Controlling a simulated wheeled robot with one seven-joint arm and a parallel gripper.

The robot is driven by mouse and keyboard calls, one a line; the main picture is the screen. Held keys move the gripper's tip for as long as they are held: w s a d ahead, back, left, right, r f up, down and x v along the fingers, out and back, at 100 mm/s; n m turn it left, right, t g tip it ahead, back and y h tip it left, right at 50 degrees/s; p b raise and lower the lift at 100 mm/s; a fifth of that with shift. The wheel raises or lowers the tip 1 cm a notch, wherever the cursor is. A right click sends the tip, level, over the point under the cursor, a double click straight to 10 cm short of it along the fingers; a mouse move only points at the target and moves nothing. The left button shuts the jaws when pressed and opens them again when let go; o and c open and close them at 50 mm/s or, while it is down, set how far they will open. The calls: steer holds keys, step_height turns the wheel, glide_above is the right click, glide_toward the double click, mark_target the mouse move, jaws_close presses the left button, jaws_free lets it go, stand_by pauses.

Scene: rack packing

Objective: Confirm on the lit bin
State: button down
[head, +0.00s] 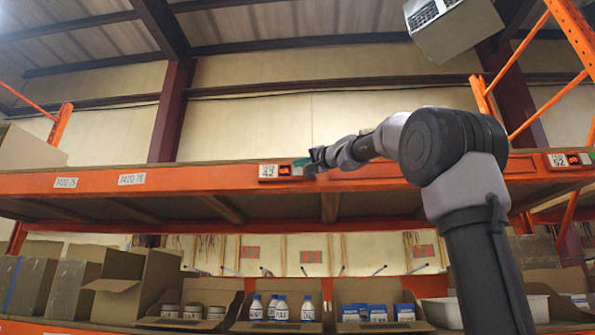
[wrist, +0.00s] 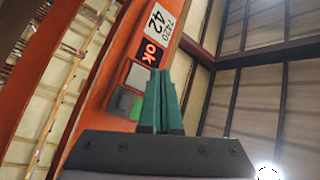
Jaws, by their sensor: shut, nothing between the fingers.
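The bin's light module (head: 284,170) sits on the orange beam beside a white label reading 42 (head: 268,172). In the wrist view its black display (wrist: 150,53) reads "ok" in red. Below that display are a pale grey button (wrist: 138,76) and a green button (wrist: 123,103). My gripper (head: 310,166) is at the module's right end in the head view. In the wrist view its green fingers (wrist: 161,73) are together and empty, just right of the buttons. I cannot tell whether the fingertips touch the module.
A second module (head: 573,160) labelled 52 is on the beam at right. Below the beam are open cartons with jars (head: 192,311), white bottles with blue caps (head: 307,309) and blue boxes (head: 404,311). Brown cartons (head: 73,285) stand at lower left.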

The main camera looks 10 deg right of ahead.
steer(key=s, duration=0.1)
steer(key=s+a, duration=0.1)
steer(key=s, duration=0.1)
steer(key=shift+s+a, duration=0.1)
steer(key=shift+s, duration=0.15)
stand_by(0.7)
steer(key=s+d+f+g+h, duration=0.1)
steer(key=s+f+g+h, duration=0.1)
steer(key=s+f, duration=0.7)
steer(key=s+d+f+n+g+h, duration=0.1)
steer(key=s+f+g, duration=0.4)
steer(key=f, duration=2)
steer(key=s+d+f+n+g+h, duration=0.1)
steer(key=s+d+f+g+h, duration=0.2)
steer(key=s+f, duration=1)
step_height(320, 180, down, 5)
steer(key=shift+s+r+g+h, duration=0.15)
steer(key=shift+s+g+h, duration=0.15)
steer(key=shift+g+h, duration=0.3)
steer(key=shift+d, duration=0.1)
